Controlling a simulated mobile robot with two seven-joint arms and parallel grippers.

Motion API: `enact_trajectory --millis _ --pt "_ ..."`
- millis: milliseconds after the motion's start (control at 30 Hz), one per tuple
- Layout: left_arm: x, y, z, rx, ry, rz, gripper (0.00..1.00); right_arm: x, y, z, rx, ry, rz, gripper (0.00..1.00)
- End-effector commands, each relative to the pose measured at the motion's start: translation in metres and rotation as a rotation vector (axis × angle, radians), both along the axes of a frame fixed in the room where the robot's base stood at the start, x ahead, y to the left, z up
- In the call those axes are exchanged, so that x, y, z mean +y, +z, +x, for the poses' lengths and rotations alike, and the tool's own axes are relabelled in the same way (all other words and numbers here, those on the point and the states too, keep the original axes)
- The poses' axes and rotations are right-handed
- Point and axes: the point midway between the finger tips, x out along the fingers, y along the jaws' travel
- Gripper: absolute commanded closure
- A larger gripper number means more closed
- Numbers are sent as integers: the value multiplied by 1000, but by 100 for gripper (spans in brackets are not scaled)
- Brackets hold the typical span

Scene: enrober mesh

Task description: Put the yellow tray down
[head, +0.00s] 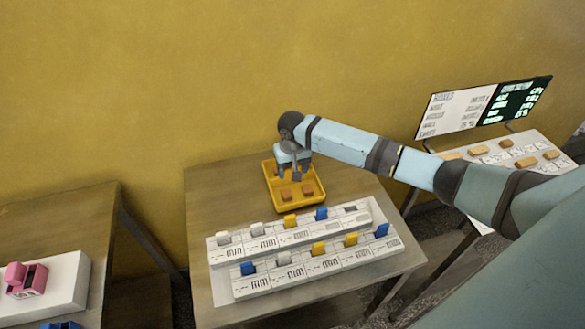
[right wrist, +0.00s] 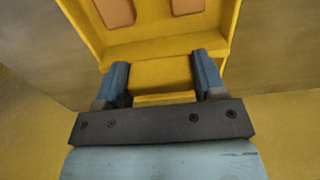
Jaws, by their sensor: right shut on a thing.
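The yellow tray (head: 307,207) is at the back of the middle table, behind the white rack, with several small brown pieces in it. In the right wrist view its yellow rim (right wrist: 165,48) and two of the brown pieces (right wrist: 115,12) show. My right gripper (head: 292,172) is at the tray's far side. In the right wrist view its blue fingers (right wrist: 164,82) are closed on a yellow block-like handle of the tray. I cannot tell whether the tray's underside touches the table. My left gripper is not in view.
A white stepped rack (head: 300,250) with blue, yellow and white clips fills the front of the middle table (head: 215,190). Bare wood lies left of the tray. A side table (head: 90,215) at left holds a pink item (head: 27,278). A sign board (head: 480,105) and a panel with brown pieces stand at right.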

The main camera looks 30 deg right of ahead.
Motion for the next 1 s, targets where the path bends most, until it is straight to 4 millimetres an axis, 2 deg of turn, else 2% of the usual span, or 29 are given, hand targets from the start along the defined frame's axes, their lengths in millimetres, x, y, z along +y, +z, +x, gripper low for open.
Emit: enact_trajectory --millis 167,200,300,567,667,767,1000 --pt "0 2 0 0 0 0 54 0 -2 0 1 0 0 88" --pt "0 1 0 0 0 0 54 0 -3 0 1 0 0 30" --pt "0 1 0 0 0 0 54 0 -3 0 1 0 0 11" --pt "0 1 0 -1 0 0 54 0 -2 0 0 0 0 11" --pt "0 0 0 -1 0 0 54 0 4 0 -1 0 1 11" --pt "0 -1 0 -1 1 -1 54 0 19 1 -1 1 2 11" --pt "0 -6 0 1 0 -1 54 0 71 1 -3 0 0 11"
